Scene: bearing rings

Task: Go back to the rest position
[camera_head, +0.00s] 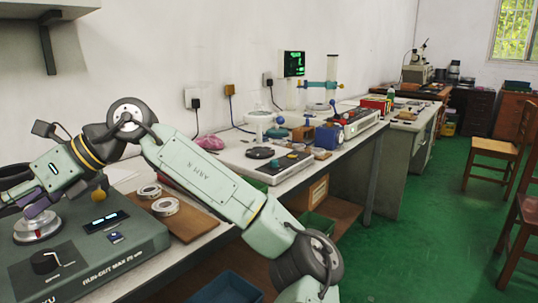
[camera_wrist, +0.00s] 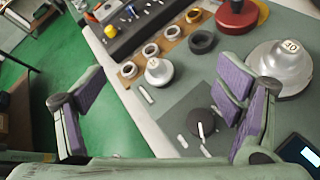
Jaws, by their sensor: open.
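My gripper (camera_wrist: 155,115) is open in the wrist view, its two purple-padded fingers wide apart with nothing held between them. In the head view my arm reaches across the bench to the left. There, my gripper (camera_head: 38,205) is above or beside a silver hub (camera_head: 38,230) on the grey-green run-out machine (camera_head: 100,255). In the wrist view a large silver hub (camera_wrist: 283,70) stands to the right of the right finger. I cannot tell whether they touch. Pale bearing rings (camera_head: 165,206) lie on a brown board (camera_head: 195,225) beside the machine.
The wrist view also shows a smaller silver cone (camera_wrist: 158,72), a black knob (camera_wrist: 198,122), a dark ring (camera_wrist: 202,42) and a red-based item (camera_wrist: 240,18). A balance (camera_head: 265,160) and other instruments stand farther along the bench. Green floor is open to the right, before wooden chairs (camera_head: 495,150).

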